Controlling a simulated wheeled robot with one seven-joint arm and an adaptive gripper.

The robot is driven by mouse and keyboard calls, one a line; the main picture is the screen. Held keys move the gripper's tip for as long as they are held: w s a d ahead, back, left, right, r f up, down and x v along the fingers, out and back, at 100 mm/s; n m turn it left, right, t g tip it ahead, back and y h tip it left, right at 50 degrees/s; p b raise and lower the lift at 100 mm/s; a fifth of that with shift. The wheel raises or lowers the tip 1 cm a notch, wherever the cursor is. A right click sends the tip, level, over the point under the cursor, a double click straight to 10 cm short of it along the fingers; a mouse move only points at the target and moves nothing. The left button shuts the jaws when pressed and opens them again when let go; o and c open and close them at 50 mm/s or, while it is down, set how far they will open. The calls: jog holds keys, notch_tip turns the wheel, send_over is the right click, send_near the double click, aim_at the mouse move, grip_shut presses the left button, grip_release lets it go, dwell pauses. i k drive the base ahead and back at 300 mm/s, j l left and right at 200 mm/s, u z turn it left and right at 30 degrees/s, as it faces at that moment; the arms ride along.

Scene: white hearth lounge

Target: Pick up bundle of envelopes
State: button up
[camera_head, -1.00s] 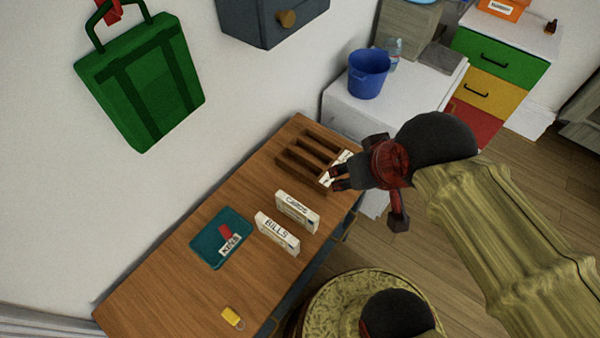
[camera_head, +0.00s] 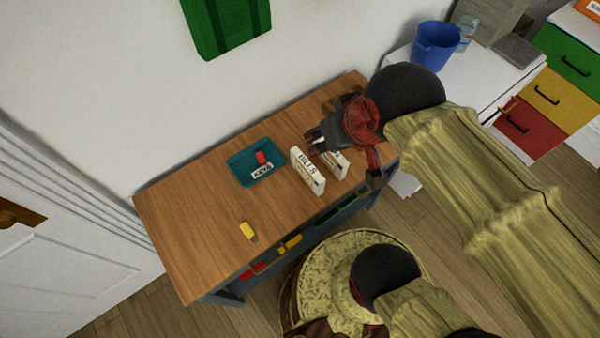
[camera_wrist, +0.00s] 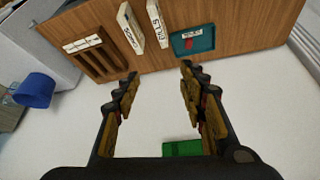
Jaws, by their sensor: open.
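Two white envelope bundles stand on edge on the wooden table. The one labelled BILLS (camera_head: 306,172) is nearer the teal tray, and the one labelled CARDS (camera_head: 339,164) stands to its right, partly hidden by my arm. The wrist view shows CARDS (camera_wrist: 130,32) and BILLS (camera_wrist: 157,25) beyond the fingertips. My gripper (camera_head: 314,142) appears over the bundles from the head camera. In the wrist view my gripper (camera_wrist: 155,80) is open and empty, with bare white wall between its fingers. It is apart from both bundles.
A teal tray (camera_head: 245,181) holds a red item and a KEYS label. A yellow object (camera_head: 248,231) lies near the front edge. A wooden slotted rack (camera_wrist: 100,60) stands beside CARDS. A blue bucket (camera_head: 436,47) sits on the white cabinet. Bare tabletop lies left of the tray.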

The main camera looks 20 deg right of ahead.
aim_at(316, 181)
jog(key=k+z, duration=0.3)
jog(key=k, duration=0.2)
jog(key=k+l+z, duration=0.15)
jog(key=k+z, duration=0.2)
jog(key=k, duration=0.2)
